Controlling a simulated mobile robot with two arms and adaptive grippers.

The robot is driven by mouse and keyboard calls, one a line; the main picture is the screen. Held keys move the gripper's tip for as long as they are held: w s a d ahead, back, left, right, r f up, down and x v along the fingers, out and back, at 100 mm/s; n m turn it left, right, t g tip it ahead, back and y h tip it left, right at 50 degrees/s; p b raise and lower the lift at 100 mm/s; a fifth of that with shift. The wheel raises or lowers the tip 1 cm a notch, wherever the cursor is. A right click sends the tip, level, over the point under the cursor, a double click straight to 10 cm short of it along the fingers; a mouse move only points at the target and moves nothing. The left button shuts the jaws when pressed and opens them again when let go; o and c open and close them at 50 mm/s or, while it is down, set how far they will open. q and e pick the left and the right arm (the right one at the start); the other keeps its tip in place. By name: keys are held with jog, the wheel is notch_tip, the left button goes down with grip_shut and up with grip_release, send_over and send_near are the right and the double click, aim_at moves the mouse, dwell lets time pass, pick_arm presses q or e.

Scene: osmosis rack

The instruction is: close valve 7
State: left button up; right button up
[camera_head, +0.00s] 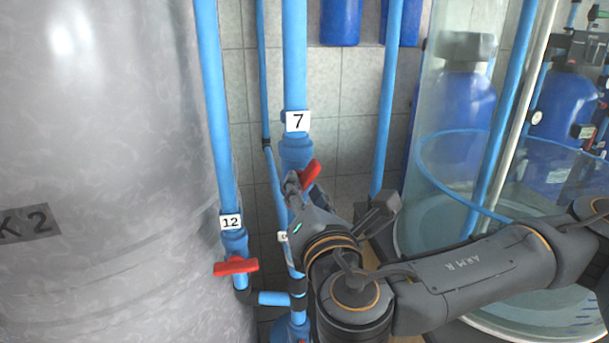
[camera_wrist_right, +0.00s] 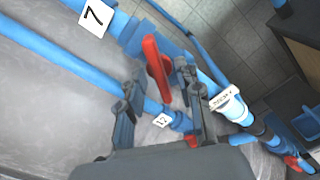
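Valve 7 sits on a thick blue vertical pipe (camera_head: 294,50) below the white label "7" (camera_head: 297,121); the label also shows in the right wrist view (camera_wrist_right: 97,17). Its red handle (camera_head: 310,173) slants up to the right, at an angle to the pipe. My right gripper (camera_head: 293,187) is at the valve, just below and left of the handle, and hides part of the valve body. In the right wrist view the fingers (camera_wrist_right: 158,84) are apart, with the red handle (camera_wrist_right: 157,66) between and beyond them. I cannot tell whether they touch it. My left gripper is out of view.
A thinner pipe with label "12" (camera_head: 231,222) and a level red handle (camera_head: 236,267) stands to the left. A large grey tank (camera_head: 90,150) fills the left side. A clear tank (camera_head: 430,190) and blue vessels stand at the right. A tiled wall lies behind.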

jog(key=shift+w+a, duration=0.1)
jog(key=shift+w, duration=0.35)
grip_shut()
jog(key=shift+f, duration=0.1)
